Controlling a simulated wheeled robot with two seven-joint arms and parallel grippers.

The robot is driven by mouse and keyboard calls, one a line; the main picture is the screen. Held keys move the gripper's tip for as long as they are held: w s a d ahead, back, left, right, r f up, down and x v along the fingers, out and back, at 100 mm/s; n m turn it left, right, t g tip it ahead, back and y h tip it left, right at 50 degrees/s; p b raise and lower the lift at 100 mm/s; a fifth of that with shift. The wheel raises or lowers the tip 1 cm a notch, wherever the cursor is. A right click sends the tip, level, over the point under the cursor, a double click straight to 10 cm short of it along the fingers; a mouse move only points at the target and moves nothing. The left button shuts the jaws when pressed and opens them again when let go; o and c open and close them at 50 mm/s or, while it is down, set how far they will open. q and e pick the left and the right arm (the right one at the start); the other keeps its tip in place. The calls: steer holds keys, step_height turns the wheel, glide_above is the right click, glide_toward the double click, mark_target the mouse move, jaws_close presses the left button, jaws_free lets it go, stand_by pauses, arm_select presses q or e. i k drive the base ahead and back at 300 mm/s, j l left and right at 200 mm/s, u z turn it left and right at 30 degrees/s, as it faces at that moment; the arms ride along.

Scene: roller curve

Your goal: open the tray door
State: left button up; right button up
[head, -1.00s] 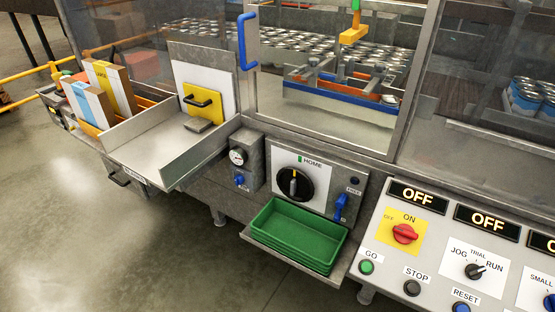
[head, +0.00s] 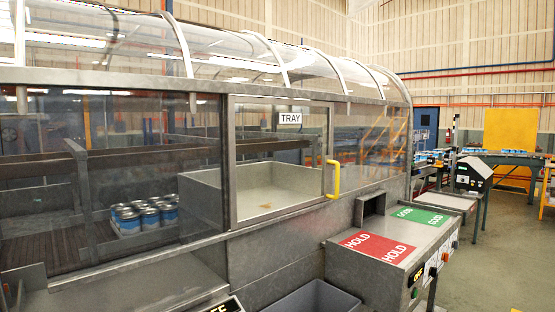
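The tray door (head: 279,155) is a clear panel in a grey metal frame on the machine's side, with a white TRAY label (head: 290,118) near its top. Its yellow handle (head: 333,179) is on the right edge of the frame. The door looks shut. Behind it a pale, open-topped tray or bin (head: 262,205) shows through the panel. Neither of my grippers is in view.
A grey bin (head: 312,298) stands below the door. To the right is a metal counter with a red HOLD plate (head: 377,247) and a green GOOD plate (head: 420,215). Blue-banded cans (head: 145,214) sit behind the left window. Open floor lies at far right.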

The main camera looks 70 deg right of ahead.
mark_target(283, 118)
steer(key=z, duration=2.4)
